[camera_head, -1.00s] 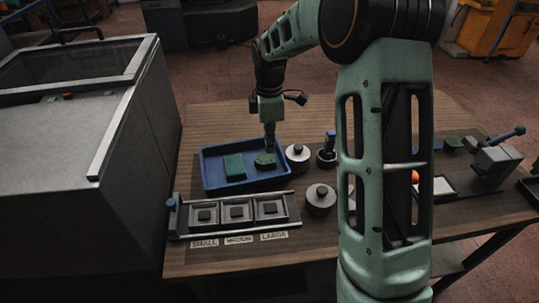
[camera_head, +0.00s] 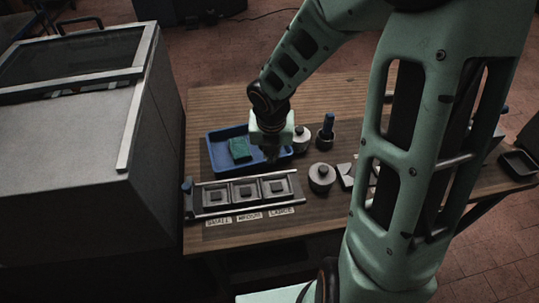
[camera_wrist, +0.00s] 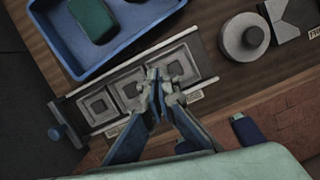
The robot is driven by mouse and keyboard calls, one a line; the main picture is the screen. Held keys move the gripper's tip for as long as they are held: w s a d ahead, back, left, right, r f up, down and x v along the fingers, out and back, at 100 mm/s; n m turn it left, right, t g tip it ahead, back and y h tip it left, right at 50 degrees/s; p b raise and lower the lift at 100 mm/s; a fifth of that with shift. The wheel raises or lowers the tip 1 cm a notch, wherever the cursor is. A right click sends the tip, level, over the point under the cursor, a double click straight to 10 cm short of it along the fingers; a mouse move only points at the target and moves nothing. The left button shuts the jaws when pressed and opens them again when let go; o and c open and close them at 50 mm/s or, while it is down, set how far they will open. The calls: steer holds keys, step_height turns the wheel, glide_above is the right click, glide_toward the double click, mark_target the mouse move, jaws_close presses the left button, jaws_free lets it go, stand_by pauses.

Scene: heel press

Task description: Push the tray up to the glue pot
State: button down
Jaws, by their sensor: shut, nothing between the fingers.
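The blue tray (camera_head: 218,160) lies on the wooden table with a green block (camera_head: 239,149) inside; its near wall also shows in the wrist view (camera_wrist: 125,45). A dark pot with an upright blue handle (camera_head: 327,134), perhaps the glue pot, stands to the tray's right. A round grey lidded pot (camera_head: 301,139) stands between them, close to the tray's right end; I cannot tell if they touch. My gripper (camera_head: 270,158) hangs at the tray's near right part and hides some of it. In the wrist view my gripper (camera_wrist: 155,76) is shut and empty, its tips over the rack.
A rack with several square pieces (camera_head: 244,191) lies in front of the tray, with size labels along its near side. A large grey cabinet (camera_head: 70,170) stands left of the table. Bare table lies behind the tray.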

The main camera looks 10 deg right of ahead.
mark_target(271, 178)
steer(key=b+x, duration=0.4)
steer(key=x, duration=0.6)
steer(key=shift+f+b, duration=0.3)
steer(key=shift+w+d+r+p, duration=0.1)
steer(key=shift+w+r+p, duration=0.2)
steer(key=shift+w, duration=0.3)
steer(key=shift+w+d+r+p, duration=0.2)
steer(key=shift+w+p, duration=0.1)
steer(key=shift+w, duration=0.3)
steer(key=shift+w+d, duration=0.15)
steer(key=shift+w, duration=0.55)
steer(key=shift+w, duration=0.1)
steer(key=shift+w+d+r+p, duration=0.1)
steer(key=shift+w+p, duration=0.5)
steer(key=shift+p, duration=0.25)
steer(key=shift+w+d, duration=0.1)
steer(key=shift+w, duration=0.2)
steer(key=shift+s+f, duration=0.15)
steer(key=shift+f, duration=0.05)
